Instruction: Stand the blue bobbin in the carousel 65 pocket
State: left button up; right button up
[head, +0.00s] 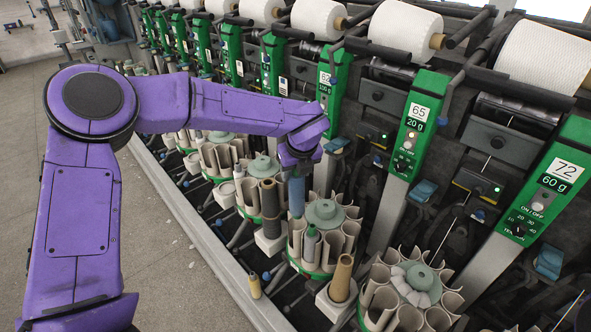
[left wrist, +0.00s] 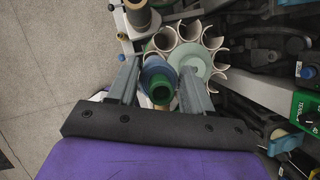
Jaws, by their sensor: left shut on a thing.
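My left gripper (head: 298,160) is shut on the blue bobbin (head: 297,196), which hangs roughly upright below it. In the left wrist view the blue bobbin (left wrist: 152,68) lies between the two fingers (left wrist: 160,92); a green round piece overlaps it, and I cannot tell whether it belongs to the bobbin. The bobbin is above the left rim of a carousel (head: 352,238) with pale open pockets, left of the post under panel 65 (head: 418,113). That carousel also shows in the left wrist view (left wrist: 215,40). The bobbin's lower end is close to the pockets; contact is unclear. My right gripper is not in view.
A tan bobbin (head: 342,278) stands on a holder in front. Another carousel (head: 380,305) is at the right. The floor (head: 170,260) at left is mostly clear.

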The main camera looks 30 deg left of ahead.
aim_at(296, 204)
pick_arm(q)
jog(key=shift+f+b, duration=1.05)
jog(key=shift+f, duration=0.4)
jog(key=shift+f+b, duration=1.95)
jog(key=shift+f, duration=0.25)
jog(key=shift+f+b, duration=1.95)
jog(key=shift+f, duration=0.35)
